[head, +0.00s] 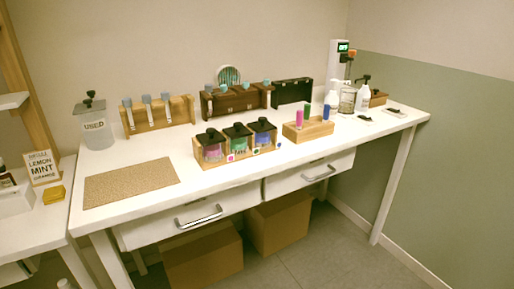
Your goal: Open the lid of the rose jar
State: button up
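Three square jars with black lids stand side by side in a wooden holder (233,158) near the front of the white table. The left jar (212,151) has pink contents and looks like the rose jar, though its label is too small to read. Its black lid (210,136) sits on top and looks closed. The middle jar (239,143) is green, and the right jar (262,138) is blue. My gripper is not in this view.
A brown mat (130,183) lies left of the jars on the white table (165,155). A wooden block (308,130) with colored vials stands right of them. Behind are wooden racks (158,115) of tubes. A "USED" container (95,128) stands at the back left.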

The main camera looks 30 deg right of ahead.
aim_at(211, 137)
jog(key=i+l, duration=0.1)
jog(key=l, duration=1.55)
jog(key=i, duration=0.05)
